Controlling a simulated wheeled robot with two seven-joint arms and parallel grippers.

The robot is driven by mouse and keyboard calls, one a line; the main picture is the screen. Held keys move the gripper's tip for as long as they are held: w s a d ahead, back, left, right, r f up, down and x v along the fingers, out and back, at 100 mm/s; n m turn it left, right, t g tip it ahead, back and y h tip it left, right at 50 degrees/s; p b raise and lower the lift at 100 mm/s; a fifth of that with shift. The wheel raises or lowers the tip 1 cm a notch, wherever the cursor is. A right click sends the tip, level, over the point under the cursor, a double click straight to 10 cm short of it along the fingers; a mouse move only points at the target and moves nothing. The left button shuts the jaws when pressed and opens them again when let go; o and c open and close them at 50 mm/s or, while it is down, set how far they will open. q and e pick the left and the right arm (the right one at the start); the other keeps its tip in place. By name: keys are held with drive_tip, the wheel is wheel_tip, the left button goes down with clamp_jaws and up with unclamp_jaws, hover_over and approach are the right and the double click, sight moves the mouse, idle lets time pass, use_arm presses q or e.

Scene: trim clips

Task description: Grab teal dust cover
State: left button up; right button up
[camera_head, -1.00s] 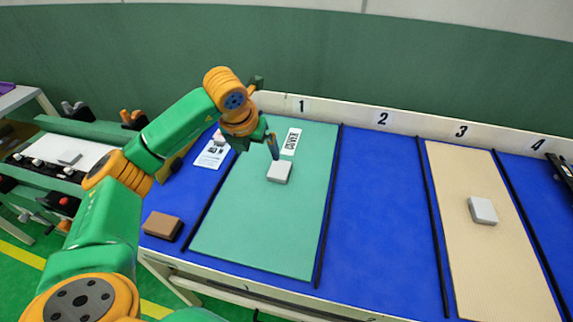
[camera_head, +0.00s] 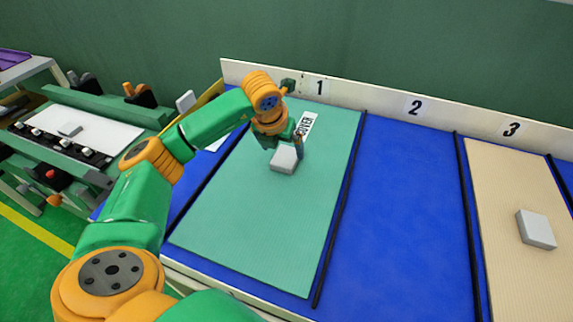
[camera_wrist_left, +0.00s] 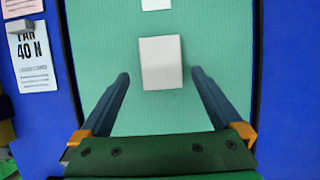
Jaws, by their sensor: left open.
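The teal dust cover (camera_head: 260,225) lies flat as a ribbed sheet in bay 1, with a white label ending in "OVER" (camera_head: 306,124) near its far end. A pale grey block (camera_head: 284,160) sits on its upper half. My left gripper (camera_head: 286,149) is open just above the cover, close to the grey block. In the left wrist view the cover (camera_wrist_left: 105,45) fills the middle, and the block (camera_wrist_left: 160,62) lies ahead of and between the two spread fingers (camera_wrist_left: 160,76). A gap shows on each side of the block. My right gripper is out of view.
A beige sheet (camera_head: 510,190) with another grey block (camera_head: 536,230) lies in bay 3. Bay 2 (camera_head: 400,210) is bare blue. Black strips (camera_head: 340,215) divide the bays. A numbered white rail (camera_head: 380,101) runs behind. A green-framed fixture (camera_head: 85,130) stands at left.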

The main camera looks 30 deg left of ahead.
sight(286, 156)
use_arm(q)
drive_tip(key=x, duration=0.4)
drive_tip(key=shift+w+f, duration=0.15)
drive_tip(key=shift+w, duration=0.1)
clamp_jaws()
drive_tip(key=shift+p, duration=0.3)
